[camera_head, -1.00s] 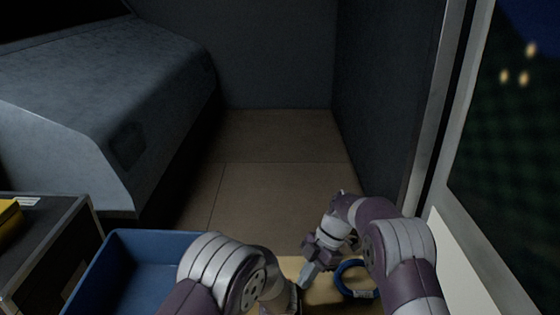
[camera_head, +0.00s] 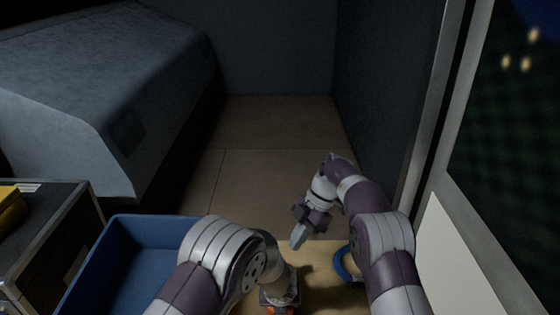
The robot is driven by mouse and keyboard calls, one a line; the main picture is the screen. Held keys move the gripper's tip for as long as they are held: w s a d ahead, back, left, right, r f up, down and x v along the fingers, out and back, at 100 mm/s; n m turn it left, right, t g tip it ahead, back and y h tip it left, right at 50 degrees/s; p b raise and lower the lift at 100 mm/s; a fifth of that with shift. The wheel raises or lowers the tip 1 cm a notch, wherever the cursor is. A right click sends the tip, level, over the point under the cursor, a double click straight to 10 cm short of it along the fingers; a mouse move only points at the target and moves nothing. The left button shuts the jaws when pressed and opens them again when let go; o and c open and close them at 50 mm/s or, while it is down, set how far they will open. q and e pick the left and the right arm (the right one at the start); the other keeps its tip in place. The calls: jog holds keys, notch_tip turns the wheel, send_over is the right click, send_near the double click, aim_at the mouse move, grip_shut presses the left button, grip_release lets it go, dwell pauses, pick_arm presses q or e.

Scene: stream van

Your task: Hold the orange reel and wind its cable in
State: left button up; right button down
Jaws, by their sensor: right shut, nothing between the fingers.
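A small patch of orange (camera_head: 280,310), likely the orange reel, shows at the bottom edge, right under the end of my left arm. The rest of it and its cable are hidden or out of frame. My left gripper's wrist shows just above the orange; its fingers are hidden, so I cannot tell whether they hold it. My right gripper (camera_head: 298,238) is shut and empty, over the far edge of the wooden table (camera_head: 318,270), up and to the right of the orange patch.
A blue ring (camera_head: 340,262) lies on the table, partly behind my right arm. A blue bin (camera_head: 145,225) stands left of my left arm. A dark case (camera_head: 70,215) with a yellow thing (camera_head: 8,208) is at far left. A window frame (camera_head: 430,150) rises at right. The floor beyond is clear.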

notch_tip(320, 180, down, 6)
dwell(0.4)
jog(key=shift+s+a+f, duration=0.1)
jog(key=shift+s+a, duration=0.2)
jog(key=shift+s, duration=0.2)
dwell(0.8)
jog(key=shift+s+d, duration=0.1)
dwell(0.3)
jog(key=shift+s+d, duration=0.45)
jog(key=shift+s, duration=0.3)
jog(key=shift+s+d, duration=0.4)
jog(key=shift+s, duration=0.35)
jog(key=shift+s, duration=0.1)
jog(key=shift+d, duration=0.1)
